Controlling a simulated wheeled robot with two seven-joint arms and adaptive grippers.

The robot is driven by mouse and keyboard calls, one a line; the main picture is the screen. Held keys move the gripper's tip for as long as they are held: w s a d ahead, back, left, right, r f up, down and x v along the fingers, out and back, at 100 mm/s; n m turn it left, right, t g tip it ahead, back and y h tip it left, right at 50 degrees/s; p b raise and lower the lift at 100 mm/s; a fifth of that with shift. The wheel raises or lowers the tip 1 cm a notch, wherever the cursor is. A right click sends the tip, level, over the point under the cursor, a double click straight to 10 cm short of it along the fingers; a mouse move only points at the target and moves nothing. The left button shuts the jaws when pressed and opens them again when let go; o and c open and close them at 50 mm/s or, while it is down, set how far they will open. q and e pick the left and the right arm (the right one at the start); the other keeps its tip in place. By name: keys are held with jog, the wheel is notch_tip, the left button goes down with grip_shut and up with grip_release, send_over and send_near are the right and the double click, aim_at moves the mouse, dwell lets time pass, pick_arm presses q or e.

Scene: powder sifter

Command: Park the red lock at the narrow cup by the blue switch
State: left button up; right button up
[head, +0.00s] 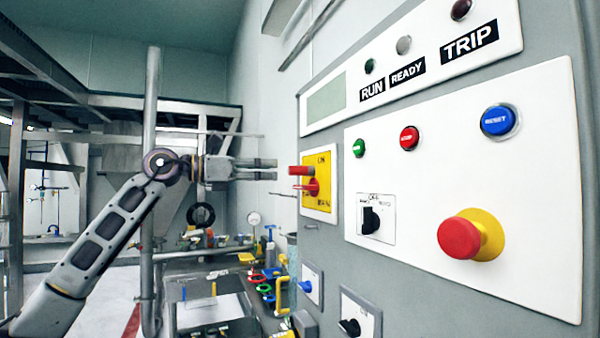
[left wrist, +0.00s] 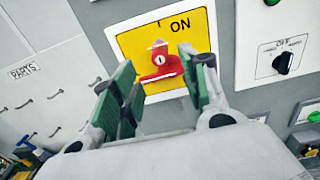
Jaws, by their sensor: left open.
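A red piece with a pale keyhole-like mark, seemingly the red lock (left wrist: 159,60), sits on the yellow ON plate (left wrist: 206,42). In the head view red parts (head: 311,187) stand out from the yellow plate (head: 320,204); I cannot tell lock from handle there. My left gripper (head: 277,169) is open and empty, pointing at these red parts with a small gap. Its green-padded fingers (left wrist: 155,72) show either side of the red piece in the left wrist view. A blue switch (head: 304,286) is lower on the panel. I cannot clearly make out the narrow cup. My right gripper is out of view.
The grey panel carries a red mushroom button (head: 460,238), a blue reset button (head: 497,121) and black selector knobs (head: 371,220). Pipes and coloured valves crowd below my left gripper, with a yellow handle (head: 282,296) close to the panel. Open air lies left of the panel face.

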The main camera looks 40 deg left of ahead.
aim_at(288, 169)
pick_arm(q)
jog(key=shift+p+x, duration=0.55)
jog(key=shift+x, duration=0.6)
jog(key=shift+p+x, duration=0.7)
jog(key=shift+x, duration=0.75)
jog(key=shift+w+d+r+p, duration=0.1)
jog(key=shift+w+d+p, duration=0.25)
jog(key=shift+w, duration=0.3)
jog(key=shift+w+d+p, duration=0.3)
jog(key=shift+w+p, duration=0.05)
jog(key=shift+w, duration=0.2)
jog(key=shift+w+d, duration=0.15)
jog(key=shift+w, duration=0.15)
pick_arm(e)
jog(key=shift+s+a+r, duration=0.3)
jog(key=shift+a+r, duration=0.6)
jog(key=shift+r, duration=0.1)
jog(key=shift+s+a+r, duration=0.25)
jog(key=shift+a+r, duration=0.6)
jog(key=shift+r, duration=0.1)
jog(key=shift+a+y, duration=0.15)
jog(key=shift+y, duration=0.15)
